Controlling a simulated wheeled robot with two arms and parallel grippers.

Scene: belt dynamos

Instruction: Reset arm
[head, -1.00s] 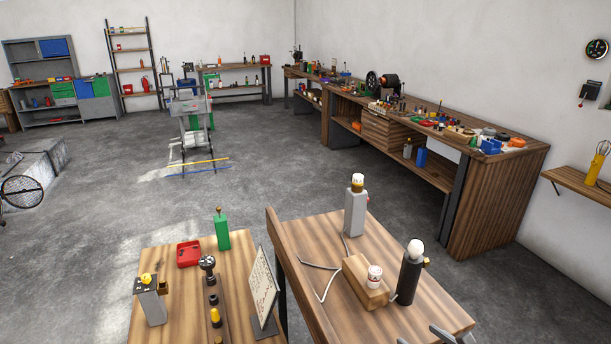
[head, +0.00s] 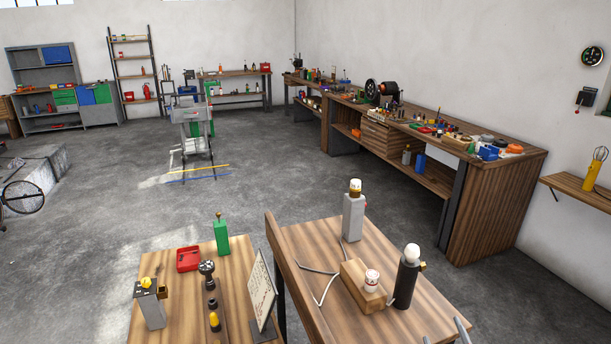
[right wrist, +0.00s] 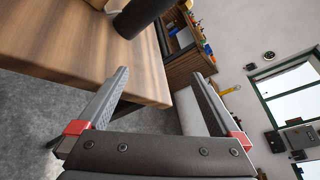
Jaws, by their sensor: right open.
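My right gripper (head: 446,336) shows only by its fingertips at the bottom edge of the head view, by the right table's near corner. In the right wrist view its two grey fingers (right wrist: 156,73) are spread apart with nothing between them. A black cylinder with a white bulb on top (head: 408,278) stands on the right table (head: 310,240), apart from the gripper. The cylinder's dark body also shows at the top of the right wrist view (right wrist: 140,12). My left gripper is not in view.
The table also holds a grey block with a white-topped bulb (head: 353,218), a wooden block (head: 362,288) and loose wires. A left table (head: 180,270) holds small parts and a white panel (head: 262,295). A long workbench (head: 500,200) stands by the wall. Open floor lies between.

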